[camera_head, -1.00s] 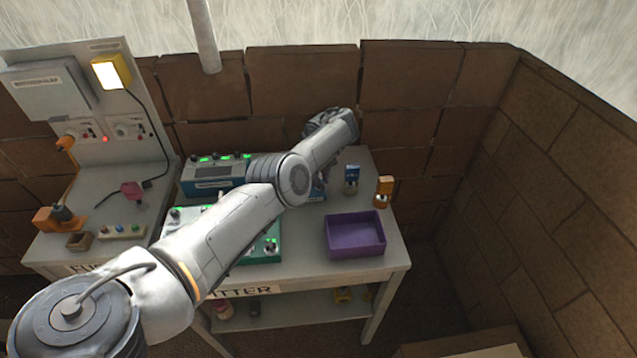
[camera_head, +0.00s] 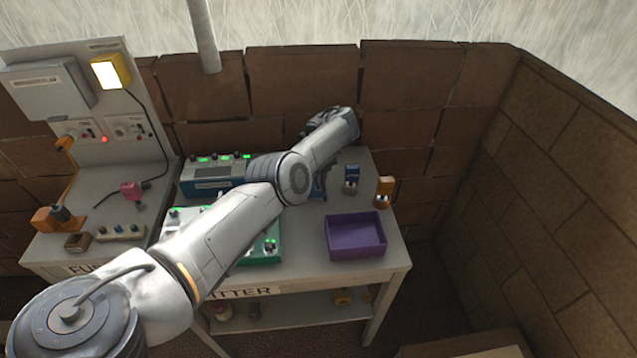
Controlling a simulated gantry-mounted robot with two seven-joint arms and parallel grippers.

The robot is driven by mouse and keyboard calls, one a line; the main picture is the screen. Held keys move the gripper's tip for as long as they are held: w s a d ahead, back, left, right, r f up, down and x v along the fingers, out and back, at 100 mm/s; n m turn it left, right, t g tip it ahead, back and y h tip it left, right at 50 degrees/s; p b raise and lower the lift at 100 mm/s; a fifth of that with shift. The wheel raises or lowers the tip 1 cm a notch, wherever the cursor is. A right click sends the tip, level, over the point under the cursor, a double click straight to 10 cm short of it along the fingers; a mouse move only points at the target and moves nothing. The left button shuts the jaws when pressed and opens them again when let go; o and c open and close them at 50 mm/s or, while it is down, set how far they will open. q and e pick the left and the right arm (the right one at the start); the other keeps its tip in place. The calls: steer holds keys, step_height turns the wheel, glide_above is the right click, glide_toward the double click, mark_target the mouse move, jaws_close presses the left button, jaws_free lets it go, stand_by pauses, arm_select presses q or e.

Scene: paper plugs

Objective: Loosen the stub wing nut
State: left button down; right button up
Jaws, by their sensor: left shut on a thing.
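The stub wing nut cannot be made out; the fingers and wrist hide that spot. My right gripper is not in view.
A blue box (camera_head: 205,181) with green lights and a green box (camera_head: 267,252) lie partly under my left arm. A purple tray (camera_head: 357,246), a blue-topped plug (camera_head: 351,178) and an orange one (camera_head: 384,190) stand to the right. A brick wall (camera_head: 300,85) closes the back.

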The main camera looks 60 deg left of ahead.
arm_select(q)
steer(key=shift+f+n+b, duration=0.15)
steer(key=shift+n+b, duration=0.85)
steer(key=shift+n, duration=1.2)
steer(key=c, duration=1.3)
jaws_free()
steer(key=shift+r, duration=0.25)
steer(key=shift+r+p, duration=1.9)
steer(key=shift+p, duration=0.05)
steer(key=shift+f+b, duration=0.1)
steer(key=shift+b, duration=0.2)
